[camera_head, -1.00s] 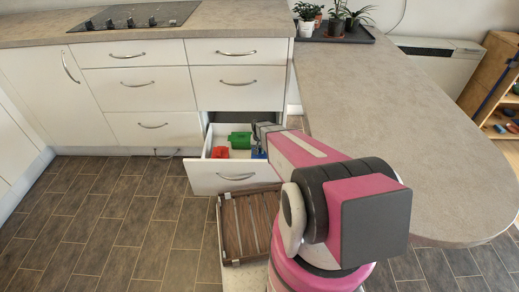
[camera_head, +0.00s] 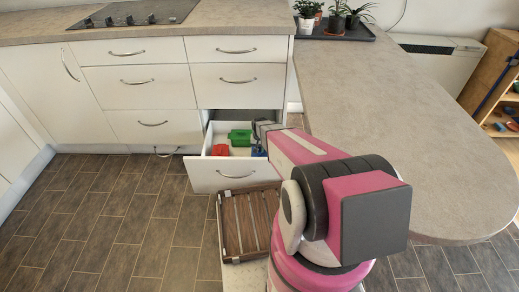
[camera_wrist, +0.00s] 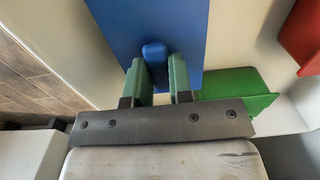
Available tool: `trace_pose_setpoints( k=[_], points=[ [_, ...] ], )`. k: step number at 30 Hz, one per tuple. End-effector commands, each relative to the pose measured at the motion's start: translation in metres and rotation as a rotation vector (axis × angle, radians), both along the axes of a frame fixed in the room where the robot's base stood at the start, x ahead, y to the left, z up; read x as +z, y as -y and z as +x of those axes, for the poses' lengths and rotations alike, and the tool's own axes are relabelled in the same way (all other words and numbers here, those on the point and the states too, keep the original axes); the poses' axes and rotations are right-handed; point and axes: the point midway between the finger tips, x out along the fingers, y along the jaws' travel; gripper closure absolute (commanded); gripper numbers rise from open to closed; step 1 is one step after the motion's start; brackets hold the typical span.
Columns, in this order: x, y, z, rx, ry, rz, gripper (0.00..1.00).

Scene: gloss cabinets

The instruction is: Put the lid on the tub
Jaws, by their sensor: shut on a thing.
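My gripper (camera_wrist: 158,72) has its two green fingers closed on the raised grip of a flat blue piece (camera_wrist: 175,22), which looks like the lid. The blue piece runs off the top edge of the wrist view. In the head view, a bit of blue (camera_head: 258,152) shows inside the open drawer, just below my gripper. A green object (camera_head: 240,138) and a red object (camera_head: 220,150) lie in the same drawer. They also show in the wrist view, the green one (camera_wrist: 232,88) beside the right finger and the red one farther right. I cannot tell which thing is the tub.
The open white drawer (camera_head: 233,178) has walls close around these things. A slatted wooden crate (camera_head: 247,225) stands in front of it, below the drawer's front. The grey counter (camera_head: 400,110) is to the right. The tiled floor at left is clear.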

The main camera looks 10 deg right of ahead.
Motion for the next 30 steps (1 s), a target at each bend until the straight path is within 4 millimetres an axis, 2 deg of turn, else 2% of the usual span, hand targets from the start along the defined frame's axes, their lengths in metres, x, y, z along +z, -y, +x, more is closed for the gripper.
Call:
trace_pose_setpoints(
  k=[14,15,17,26,30],
  points=[
    [-0.006,0.0,0.0,0.0,0.0,0.0,1.0],
    [-0.006,0.0,0.0,0.0,0.0,0.0,0.7],
    [-0.006,0.0,0.0,0.0,0.0,0.0,0.5],
    [-0.005,0.0,0.0,0.0,0.0,0.0,0.5],
    [0.006,0.0,0.0,0.0,0.002,0.0,0.5]
  ],
)
